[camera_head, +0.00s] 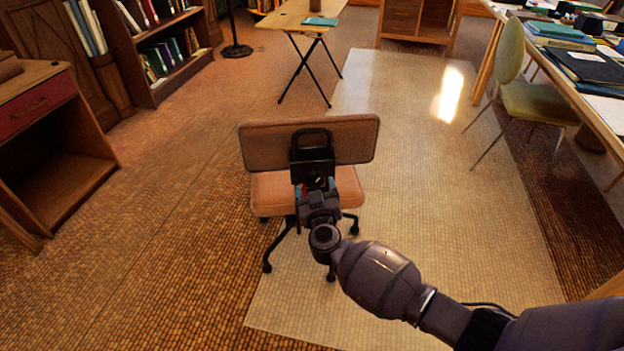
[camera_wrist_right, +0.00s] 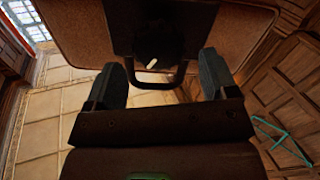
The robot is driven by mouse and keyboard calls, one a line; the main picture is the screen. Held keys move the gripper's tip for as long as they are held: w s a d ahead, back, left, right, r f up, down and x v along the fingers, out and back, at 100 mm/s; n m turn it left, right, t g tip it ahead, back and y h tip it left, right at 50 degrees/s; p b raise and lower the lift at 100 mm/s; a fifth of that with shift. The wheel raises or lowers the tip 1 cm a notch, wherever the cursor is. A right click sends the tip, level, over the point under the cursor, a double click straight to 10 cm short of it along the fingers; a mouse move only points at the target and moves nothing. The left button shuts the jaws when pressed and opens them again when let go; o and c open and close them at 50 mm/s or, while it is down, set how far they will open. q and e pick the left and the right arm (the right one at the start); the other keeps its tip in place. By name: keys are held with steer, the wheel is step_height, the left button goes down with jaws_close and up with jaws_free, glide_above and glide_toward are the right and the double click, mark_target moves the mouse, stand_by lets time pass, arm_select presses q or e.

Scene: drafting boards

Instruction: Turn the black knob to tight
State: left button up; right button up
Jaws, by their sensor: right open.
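An orange office chair (camera_head: 300,190) stands ahead on the floor, with a black plate and loop bracket (camera_head: 313,150) over its backrest. The black knob (camera_wrist_right: 157,45) is a dark round shape with a short white mark, on the plate in the right wrist view; it is small and dark in the head view. My right gripper (camera_head: 316,188) is in front of the plate, over the seat. Its two fingers (camera_wrist_right: 162,78) are apart with nothing between them, the knob lying ahead of the gap. Any label for tight is not readable. My left gripper is not in view.
A small folding table (camera_head: 300,20) stands behind the chair. A bookshelf (camera_head: 160,50) and a wooden desk (camera_head: 50,120) are at left. A yellow-green chair (camera_head: 535,100) and a cluttered long table (camera_head: 600,95) are at right. Open floor surrounds the office chair.

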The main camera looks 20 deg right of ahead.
mark_target(315, 183)
steer(key=x, duration=0.2)
steer(key=b+x, duration=0.1)
steer(key=shift+w+f, duration=0.15)
steer(key=shift+f, duration=0.15)
steer(key=shift+w+d+r, duration=0.15)
steer(key=shift+w+r, duration=0.15)
steer(key=shift+w, duration=0.25)
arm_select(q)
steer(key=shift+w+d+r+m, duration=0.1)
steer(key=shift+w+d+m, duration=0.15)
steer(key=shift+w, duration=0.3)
arm_select(e)
steer(key=shift+c, duration=0.2)
